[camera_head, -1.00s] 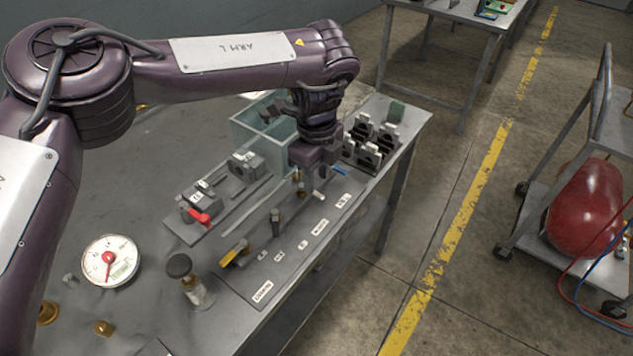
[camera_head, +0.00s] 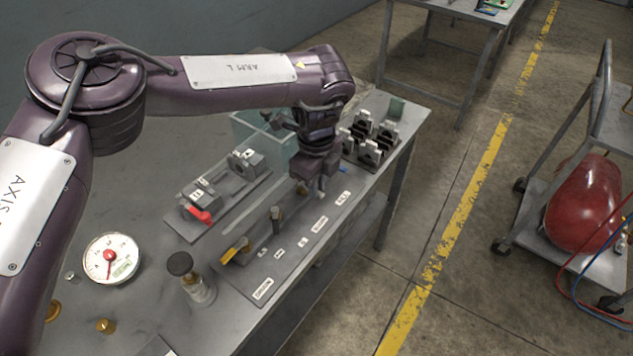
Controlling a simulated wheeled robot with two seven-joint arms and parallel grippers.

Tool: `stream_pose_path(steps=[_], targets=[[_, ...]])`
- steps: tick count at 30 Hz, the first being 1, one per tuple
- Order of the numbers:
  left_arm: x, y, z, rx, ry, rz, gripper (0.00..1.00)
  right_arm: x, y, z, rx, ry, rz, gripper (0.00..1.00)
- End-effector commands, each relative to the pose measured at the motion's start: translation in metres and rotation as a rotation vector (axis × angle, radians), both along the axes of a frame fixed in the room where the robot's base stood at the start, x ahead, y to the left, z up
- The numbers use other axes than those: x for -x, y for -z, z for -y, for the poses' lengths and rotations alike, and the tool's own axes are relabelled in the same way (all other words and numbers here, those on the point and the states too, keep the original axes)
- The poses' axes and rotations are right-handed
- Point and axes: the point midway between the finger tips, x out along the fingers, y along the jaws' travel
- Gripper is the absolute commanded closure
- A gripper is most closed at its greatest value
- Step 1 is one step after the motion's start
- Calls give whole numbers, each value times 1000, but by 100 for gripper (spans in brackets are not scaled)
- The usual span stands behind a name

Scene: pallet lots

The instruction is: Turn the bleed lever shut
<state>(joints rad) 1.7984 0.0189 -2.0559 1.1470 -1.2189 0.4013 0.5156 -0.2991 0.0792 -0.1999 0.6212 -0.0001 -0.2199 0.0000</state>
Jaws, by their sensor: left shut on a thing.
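My left gripper (camera_head: 320,180) points down over the far part of a grey valve panel (camera_head: 262,265) on the bench. It is shut on a small part there, mostly hidden by the fingers, and I cannot tell which lever it is. A brass stem (camera_head: 302,188) stands just left of the fingers. A blue piece (camera_head: 344,168) shows just right of them. Nearer along the panel are a dark upright post (camera_head: 276,218) and a yellow lever (camera_head: 230,256). The panel labels are too small to read surely. My right gripper is not in view.
A dial gauge (camera_head: 111,260), a capped bottle (camera_head: 190,277), a clear bin (camera_head: 257,133) and black holders (camera_head: 368,152) stand on the bench.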

Motion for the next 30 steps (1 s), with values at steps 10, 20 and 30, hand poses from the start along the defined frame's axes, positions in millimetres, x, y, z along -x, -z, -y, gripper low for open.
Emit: stream_pose_path(steps=[10, 20, 30], targets=[[3, -1, -2, 3, 82, -1, 100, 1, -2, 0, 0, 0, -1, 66], [9, -1, -10, 4, 344, 0, 100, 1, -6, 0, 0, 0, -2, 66], [15, -1, -22, 3, 668, 1, 100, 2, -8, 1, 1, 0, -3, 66]])
